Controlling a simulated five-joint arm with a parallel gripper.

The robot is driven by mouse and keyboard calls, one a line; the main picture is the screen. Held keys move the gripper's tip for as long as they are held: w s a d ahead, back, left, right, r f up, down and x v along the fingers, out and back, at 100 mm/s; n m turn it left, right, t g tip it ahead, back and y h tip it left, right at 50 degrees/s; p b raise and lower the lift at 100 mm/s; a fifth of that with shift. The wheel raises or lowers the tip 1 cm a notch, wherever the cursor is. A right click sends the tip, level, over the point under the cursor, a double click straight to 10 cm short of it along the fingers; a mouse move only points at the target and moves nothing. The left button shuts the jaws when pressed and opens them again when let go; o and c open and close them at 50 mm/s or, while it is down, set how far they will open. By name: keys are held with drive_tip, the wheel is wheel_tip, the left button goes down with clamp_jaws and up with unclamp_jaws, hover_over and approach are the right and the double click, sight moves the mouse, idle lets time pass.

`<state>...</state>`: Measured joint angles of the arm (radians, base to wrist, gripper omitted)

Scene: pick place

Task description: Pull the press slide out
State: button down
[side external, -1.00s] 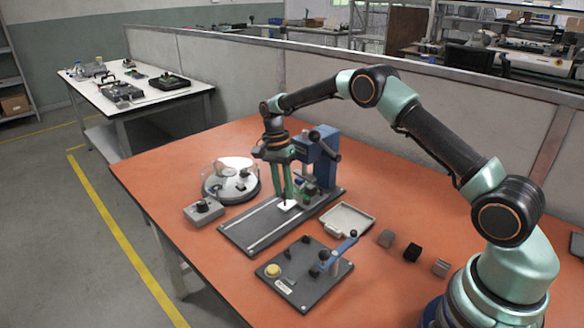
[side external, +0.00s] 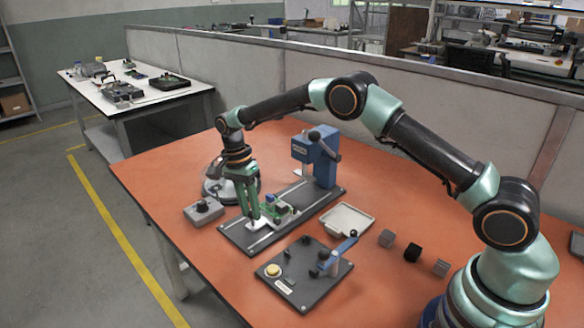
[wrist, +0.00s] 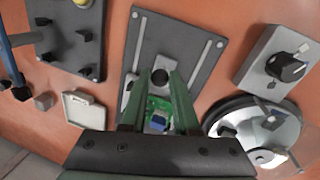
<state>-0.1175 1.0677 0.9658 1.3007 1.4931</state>
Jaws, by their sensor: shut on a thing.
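The press slide (side external: 287,216) is a light carriage on the two rails of the grey press base plate (side external: 328,205). It carries a green circuit board (side external: 272,202) with a blue part on it. The slide sits clear of the blue press (side external: 325,160), toward the plate's near-left end. My gripper (side external: 255,218) points down at the slide's front end.
A grey box with a dark knob (side external: 203,209) and a round silver device (side external: 214,190) stand close on the left. A toggle-clamp plate (side external: 305,280) lies in front.

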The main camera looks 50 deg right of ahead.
drive_tip(key=shift+a, duration=2.65)
drive_tip(key=c, duration=0.7)
unclamp_jaws()
drive_tip(key=shift+a, duration=0.1)
drive_tip(key=shift+o, duration=0.2)
drive_tip(key=shift+w+r, duration=0.1)
drive_tip(key=shift+r, duration=0.2)
wheel_tip(320, 180, up, 11)
drive_tip(key=w, duration=0.2)
drive_tip(key=shift+a+r, duration=0.15)
